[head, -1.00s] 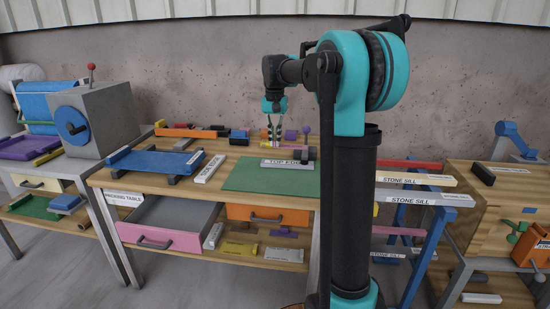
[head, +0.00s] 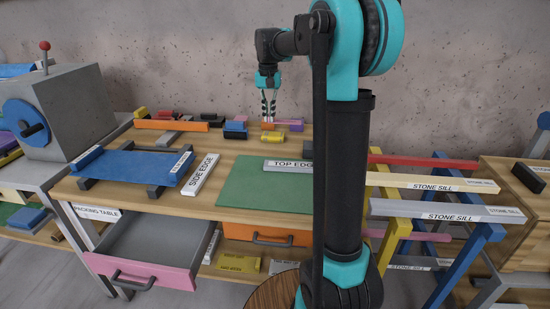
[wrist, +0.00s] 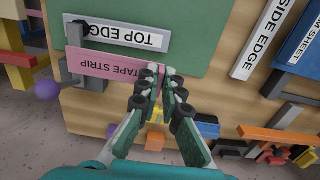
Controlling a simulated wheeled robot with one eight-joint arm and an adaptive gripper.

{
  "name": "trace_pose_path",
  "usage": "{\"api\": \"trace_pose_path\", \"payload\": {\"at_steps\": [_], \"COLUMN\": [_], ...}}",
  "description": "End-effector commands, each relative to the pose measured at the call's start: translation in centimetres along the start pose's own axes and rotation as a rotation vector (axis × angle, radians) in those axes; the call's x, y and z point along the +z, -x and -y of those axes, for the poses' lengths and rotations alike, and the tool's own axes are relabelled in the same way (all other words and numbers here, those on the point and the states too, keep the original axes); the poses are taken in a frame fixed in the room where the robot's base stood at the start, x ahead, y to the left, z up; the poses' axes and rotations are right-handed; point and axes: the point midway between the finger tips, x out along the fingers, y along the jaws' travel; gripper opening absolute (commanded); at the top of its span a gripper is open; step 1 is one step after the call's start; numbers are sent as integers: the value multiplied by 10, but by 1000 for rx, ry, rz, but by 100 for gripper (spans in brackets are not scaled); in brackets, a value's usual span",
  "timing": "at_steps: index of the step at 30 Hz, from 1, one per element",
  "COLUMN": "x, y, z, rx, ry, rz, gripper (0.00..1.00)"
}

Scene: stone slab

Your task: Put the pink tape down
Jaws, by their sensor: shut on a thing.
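The pink tape strip (wrist: 100,70), lettered TAPE STRIP, shows in the wrist view with one end between the fingertips of my gripper (wrist: 161,86). My gripper is shut on that end. The strip points left in that view, alongside the TOP EDGE strip (wrist: 118,35) and over bare wood beside the green mat (wrist: 200,40). I cannot tell whether it touches the tabletop. In the head view my gripper (head: 268,112) is over the back part of the bench, behind the green mat (head: 255,190). A small pink piece shows beside its fingertips there.
The TOP EDGE strip (head: 288,165) lies on the mat. The SIDE EDGE strip (head: 202,175) and blue sheet (head: 135,166) lie left of it. Orange (head: 180,125), yellow and blue blocks line the back. A pink-fronted drawer (head: 140,270) stands open below. Bare wood shows between.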

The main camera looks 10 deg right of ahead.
Motion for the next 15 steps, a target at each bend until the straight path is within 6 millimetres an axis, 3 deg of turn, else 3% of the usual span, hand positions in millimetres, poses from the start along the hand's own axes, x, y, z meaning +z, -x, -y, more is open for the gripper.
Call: {"api": "trace_pose_path", "payload": {"at_steps": [15], "x": [0], "y": [-122], "z": [0], "rx": [0], "ry": [0], "rz": [0], "gripper": [0]}}
